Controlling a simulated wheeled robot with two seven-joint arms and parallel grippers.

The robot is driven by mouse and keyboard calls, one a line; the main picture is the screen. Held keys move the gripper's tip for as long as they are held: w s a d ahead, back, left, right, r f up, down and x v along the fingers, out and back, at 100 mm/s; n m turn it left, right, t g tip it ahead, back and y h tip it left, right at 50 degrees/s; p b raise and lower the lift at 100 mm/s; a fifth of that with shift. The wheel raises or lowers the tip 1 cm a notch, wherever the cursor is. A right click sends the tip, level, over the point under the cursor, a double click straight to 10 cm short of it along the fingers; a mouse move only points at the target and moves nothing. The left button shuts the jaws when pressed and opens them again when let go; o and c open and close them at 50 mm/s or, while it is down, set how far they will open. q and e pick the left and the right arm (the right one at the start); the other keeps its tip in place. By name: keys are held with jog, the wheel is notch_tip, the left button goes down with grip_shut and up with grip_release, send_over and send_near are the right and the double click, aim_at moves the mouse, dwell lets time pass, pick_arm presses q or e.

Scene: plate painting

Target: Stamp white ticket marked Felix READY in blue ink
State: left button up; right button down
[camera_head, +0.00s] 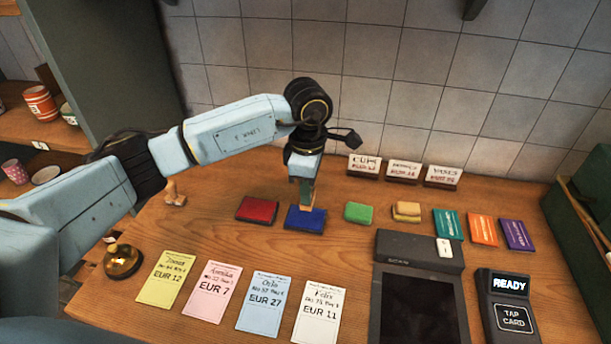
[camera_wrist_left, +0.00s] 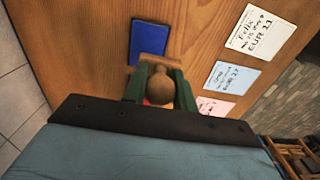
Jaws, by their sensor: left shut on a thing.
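My left gripper (camera_head: 304,187) is shut on a wooden stamp with a round knob (camera_wrist_left: 161,89), held upright. The stamp is at the blue ink pad (camera_head: 305,220), which also shows in the left wrist view (camera_wrist_left: 148,42). I cannot tell whether its base touches the pad. The white ticket marked Felix, EUR 11 (camera_head: 318,313), lies flat at the front, right of the blue Oslo ticket (camera_head: 263,303); its visible face shows no blue stamp mark. The stamp's printing face is hidden. My right gripper is not in view.
A red ink pad (camera_head: 257,210) lies left of the blue one. Another wooden stamp (camera_head: 174,194) stands farther left. Green (camera_head: 359,212) and yellow (camera_head: 407,210) blocks lie right. Yellow (camera_head: 165,279) and pink (camera_head: 213,292) tickets, a brass bell (camera_head: 122,262) and a card terminal (camera_head: 510,308) are in front.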

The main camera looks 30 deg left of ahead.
pick_arm(q)
jog(key=n, duration=0.3)
jog(key=w+n, duration=0.1)
jog(key=shift+a+f+n, duration=0.15)
jog(key=shift+a+n, duration=0.15)
jog(key=shift+a, duration=0.05)
jog(key=n, duration=0.3)
jog(key=w+n+p, duration=0.1)
jog(key=shift+a+f, duration=0.25)
jog(key=shift+a, duration=0.15)
jog(key=shift+n, duration=0.3)
jog(key=shift+f+b, duration=1.85)
jog(key=shift+f, duration=1.15)
jog(key=shift+f+b, duration=0.55)
jog(key=shift+b, duration=0.1)
